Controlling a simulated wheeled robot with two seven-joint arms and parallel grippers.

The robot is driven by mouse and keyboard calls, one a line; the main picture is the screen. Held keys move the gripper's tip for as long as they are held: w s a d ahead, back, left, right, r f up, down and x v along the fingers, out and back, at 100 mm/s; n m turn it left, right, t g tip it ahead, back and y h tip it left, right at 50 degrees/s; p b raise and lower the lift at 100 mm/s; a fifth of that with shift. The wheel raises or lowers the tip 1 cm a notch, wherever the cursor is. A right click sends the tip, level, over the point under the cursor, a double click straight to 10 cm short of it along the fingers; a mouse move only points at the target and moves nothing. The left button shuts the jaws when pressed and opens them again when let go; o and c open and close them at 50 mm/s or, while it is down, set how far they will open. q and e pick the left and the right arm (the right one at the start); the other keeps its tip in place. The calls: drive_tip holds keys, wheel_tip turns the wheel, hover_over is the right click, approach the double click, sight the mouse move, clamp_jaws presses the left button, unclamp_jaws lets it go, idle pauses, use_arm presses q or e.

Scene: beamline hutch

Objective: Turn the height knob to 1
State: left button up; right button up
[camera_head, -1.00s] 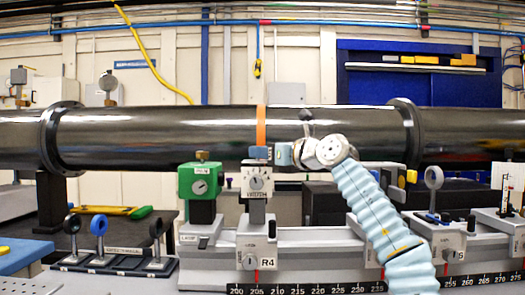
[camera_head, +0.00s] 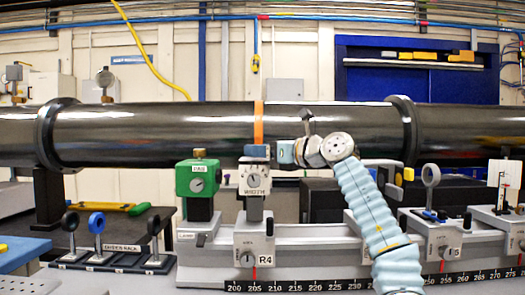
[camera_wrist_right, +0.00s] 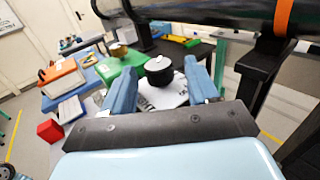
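A white block (camera_head: 255,181) with a round dial and a label that seems to read WIDTH stands on the R4 carriage (camera_head: 254,243). No label reading height is legible. My right gripper (camera_head: 257,152) comes in from the right at the top of this block. The right wrist view shows a dark round knob (camera_wrist_right: 159,70) on a pale top. My right gripper (camera_wrist_right: 160,84) is open there, one blue finger on each side, with a visible gap to the knob. In the head view the fingers hide the knob. My left gripper is out of view.
A green block (camera_head: 197,178) with a brass knob stands just left of the white block. A long dark pipe (camera_head: 180,130) runs behind and above my gripper. A rail with a number scale (camera_head: 310,285) lies below. A rack of ring holders (camera_head: 115,262) stands at left.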

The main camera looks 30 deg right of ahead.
drive_tip(key=shift+s+d, duration=0.1)
drive_tip(key=shift+s, duration=0.2)
drive_tip(key=b+v, duration=0.5)
drive_tip(key=v, duration=0.8)
drive_tip(key=shift+d+r, duration=0.1)
drive_tip(key=shift+d, duration=0.05)
